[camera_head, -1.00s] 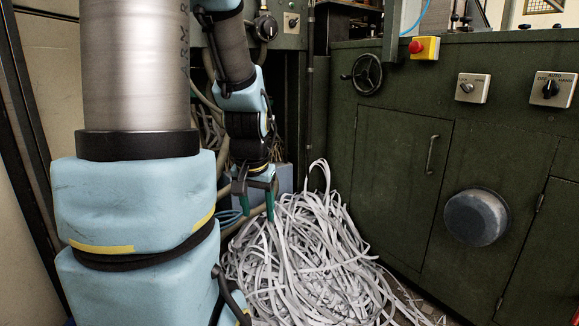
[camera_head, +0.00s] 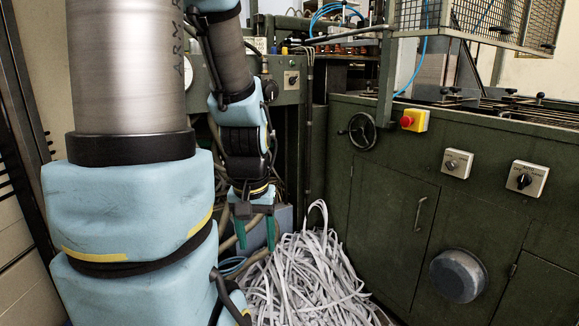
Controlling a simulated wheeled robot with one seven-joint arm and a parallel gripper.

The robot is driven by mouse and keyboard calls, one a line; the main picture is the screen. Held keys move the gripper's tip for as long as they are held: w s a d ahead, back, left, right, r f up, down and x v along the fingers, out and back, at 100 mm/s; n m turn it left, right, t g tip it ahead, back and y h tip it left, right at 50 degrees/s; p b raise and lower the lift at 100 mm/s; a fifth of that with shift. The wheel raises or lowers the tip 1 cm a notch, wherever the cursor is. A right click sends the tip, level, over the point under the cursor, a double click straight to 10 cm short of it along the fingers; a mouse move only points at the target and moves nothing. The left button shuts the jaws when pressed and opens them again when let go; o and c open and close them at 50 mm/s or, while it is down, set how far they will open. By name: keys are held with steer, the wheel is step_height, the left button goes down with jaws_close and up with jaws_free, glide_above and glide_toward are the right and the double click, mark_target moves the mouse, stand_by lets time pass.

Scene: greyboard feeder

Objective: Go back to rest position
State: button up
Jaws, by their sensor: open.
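My gripper (camera_head: 256,234) hangs from my blue and grey arm near the middle of the view, with its green fingers pointing down. The fingers stand apart and I see nothing between them. It is in front of a bluish box and hoses, at the upper left of a heap of pale paper strips (camera_head: 305,285). I cannot tell whether a fingertip touches the strips.
A green machine cabinet (camera_head: 385,220) fills the right side, with a handwheel (camera_head: 361,131), a red stop button (camera_head: 414,120), rotary switches (camera_head: 457,163) and a round metal bowl-shaped cover (camera_head: 458,276). A wire mesh guard (camera_head: 470,18) stands above. Hoses run behind my gripper.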

step_height(320, 180, up, 15)
steer(key=p, duration=1.3)
steer(key=shift+r, duration=0.15)
steer(key=shift+c, duration=0.3)
